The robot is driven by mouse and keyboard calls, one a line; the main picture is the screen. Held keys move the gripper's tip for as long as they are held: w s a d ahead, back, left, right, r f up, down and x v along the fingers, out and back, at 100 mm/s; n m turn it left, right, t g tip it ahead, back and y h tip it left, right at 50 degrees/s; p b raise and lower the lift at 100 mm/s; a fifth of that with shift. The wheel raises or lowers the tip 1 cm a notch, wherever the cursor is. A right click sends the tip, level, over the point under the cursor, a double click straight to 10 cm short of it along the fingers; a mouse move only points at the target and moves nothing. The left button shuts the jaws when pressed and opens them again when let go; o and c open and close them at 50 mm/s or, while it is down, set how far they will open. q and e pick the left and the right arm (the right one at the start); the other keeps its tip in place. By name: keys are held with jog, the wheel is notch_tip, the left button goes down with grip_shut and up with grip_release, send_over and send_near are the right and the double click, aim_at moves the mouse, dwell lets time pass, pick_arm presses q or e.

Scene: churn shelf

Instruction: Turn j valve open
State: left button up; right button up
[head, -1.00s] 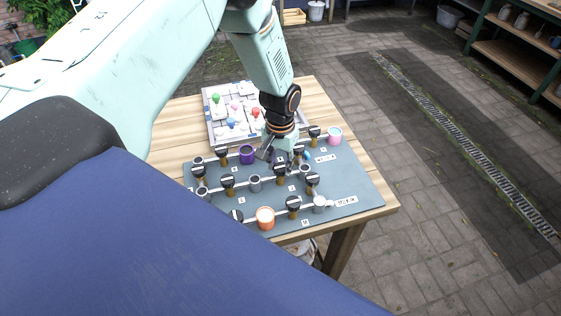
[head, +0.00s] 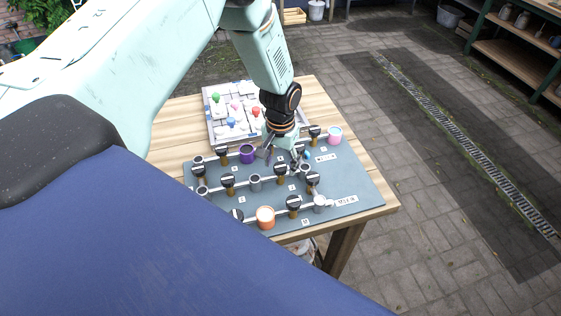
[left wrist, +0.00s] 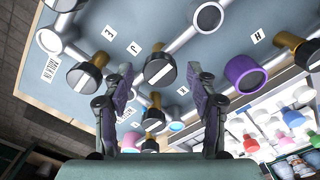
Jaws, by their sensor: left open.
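My left gripper (head: 281,158) is open and points down over the valve board (head: 350,178). In the left wrist view its two fingers (left wrist: 162,82) stand on either side of a black valve knob (left wrist: 159,69) with a white stripe and a brass stem. I see a gap between each finger and the knob. A small tag that looks like J (left wrist: 133,48) lies beside this valve. In the head view the gripper is above a black knob (head: 280,170) in the middle of the board and partly covers the valves behind it. My right gripper is not in view.
Similar black-knobbed valves stand close around, joined by grey pipes. A purple cup (head: 247,153), an orange cup (head: 265,217) and a pink cup (head: 335,135) stand on the board. A tray of coloured parts (head: 211,129) lies behind it on the wooden table (head: 172,131).

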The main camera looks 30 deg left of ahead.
aim_at(280, 166)
pick_arm(q)
notch_tip(280, 166, up, 12)
dwell(0.4)
jog(key=shift+f, duration=0.1)
dwell(0.4)
